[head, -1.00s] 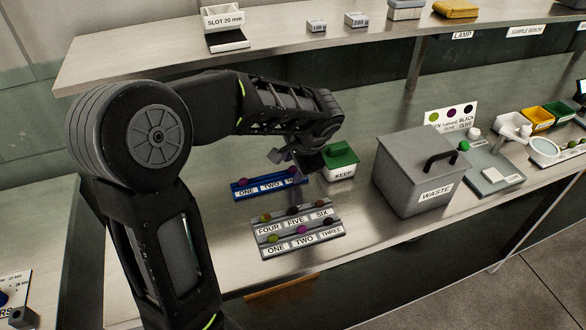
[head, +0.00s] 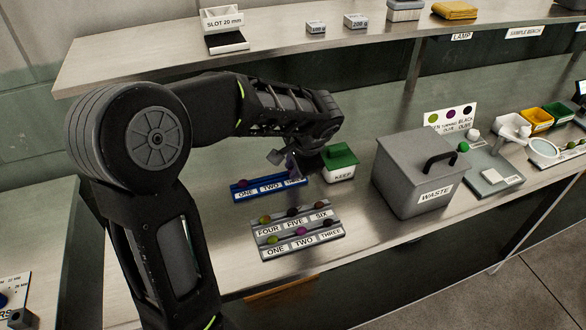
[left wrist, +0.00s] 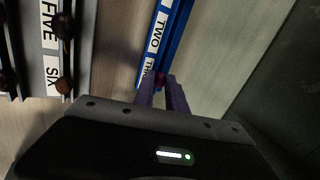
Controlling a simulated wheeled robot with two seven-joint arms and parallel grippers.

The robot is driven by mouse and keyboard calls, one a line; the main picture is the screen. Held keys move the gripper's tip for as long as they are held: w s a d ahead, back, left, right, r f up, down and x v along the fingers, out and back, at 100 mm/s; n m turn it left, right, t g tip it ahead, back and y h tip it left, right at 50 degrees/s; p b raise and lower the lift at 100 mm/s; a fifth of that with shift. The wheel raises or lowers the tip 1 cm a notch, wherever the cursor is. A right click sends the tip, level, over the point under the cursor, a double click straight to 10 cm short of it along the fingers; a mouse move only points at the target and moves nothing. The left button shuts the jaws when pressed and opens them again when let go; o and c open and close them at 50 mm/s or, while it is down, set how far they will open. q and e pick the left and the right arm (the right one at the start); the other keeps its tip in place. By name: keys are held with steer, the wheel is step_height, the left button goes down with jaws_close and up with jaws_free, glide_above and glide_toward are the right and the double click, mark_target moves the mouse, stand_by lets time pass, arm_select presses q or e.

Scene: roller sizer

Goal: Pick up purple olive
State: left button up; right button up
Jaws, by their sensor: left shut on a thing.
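My left gripper (head: 292,170) reaches down to the THREE end of the blue rack (head: 236,193). In the left wrist view, its two fingers (left wrist: 161,88) are closed on a small purple olive (left wrist: 160,79) beside the THREE label. The fingers hide most of this olive, and I cannot tell whether it is clear of the rack. Another purple olive (head: 243,182) sits at ONE of the blue rack. A grey two-row rack (head: 256,251) in front holds several olives, among them a bright purple one (head: 302,231) at TWO. My right gripper is not in view.
A white KEEP box with a green top (head: 341,157) stands close to the right of my gripper. A grey WASTE bin (head: 412,178) with a black handle stands further right. An olive colour card (head: 450,115) stands behind it. The shelf (head: 280,45) runs above the bench.

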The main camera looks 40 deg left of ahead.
arm_select(q)
step_height(320, 180, up, 10)
stand_by(0.5)
stand_by(0.5)
